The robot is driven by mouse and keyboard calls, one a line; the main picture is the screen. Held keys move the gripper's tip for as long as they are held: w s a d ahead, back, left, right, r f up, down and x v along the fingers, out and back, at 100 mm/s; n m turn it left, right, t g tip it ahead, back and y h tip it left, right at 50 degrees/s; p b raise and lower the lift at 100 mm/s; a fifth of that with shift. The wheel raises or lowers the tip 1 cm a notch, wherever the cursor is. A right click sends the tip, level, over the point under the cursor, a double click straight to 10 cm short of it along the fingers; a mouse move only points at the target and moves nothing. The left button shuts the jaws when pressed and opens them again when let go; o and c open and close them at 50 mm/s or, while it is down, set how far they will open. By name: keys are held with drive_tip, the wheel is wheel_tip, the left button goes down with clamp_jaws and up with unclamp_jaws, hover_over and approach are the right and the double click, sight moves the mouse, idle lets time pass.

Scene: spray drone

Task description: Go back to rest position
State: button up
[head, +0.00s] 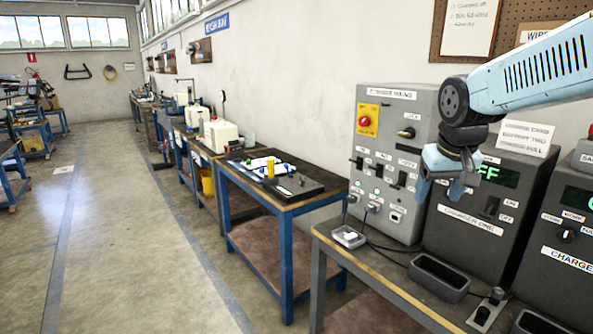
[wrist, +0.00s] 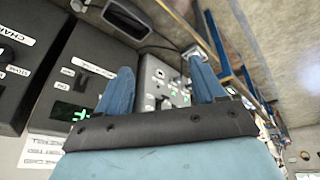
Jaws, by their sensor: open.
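My gripper (head: 440,188) hangs from my light blue arm at the right of the head view, in front of the charger unit (head: 465,225) with the green display. Its fingers point down and are apart, with nothing between them. In the wrist view the two blue fingers of my gripper (wrist: 162,88) are spread and empty. Past them show the grey control panel (wrist: 160,85) and the dark charger units (wrist: 75,85). The gripper hides part of the charger's front in the head view.
The grey control panel (head: 393,150) with a red button on yellow stands left of the gripper. A bench (head: 385,272) below carries an empty dark tray (head: 440,276), a small white-topped box (head: 348,236) and cables. A blue-legged table (head: 285,205) stands farther left. The left floor is open.

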drive_tip(key=s+a, duration=0.2)
drive_tip(key=s, duration=0.4)
drive_tip(key=s+a+t, duration=0.1)
drive_tip(key=s+a, duration=0.2)
drive_tip(key=s, duration=0.4)
drive_tip(key=shift+s+a+f+y, duration=0.2)
drive_tip(key=shift+a+f+y, duration=0.1)
drive_tip(key=shift+a+y, duration=0.1)
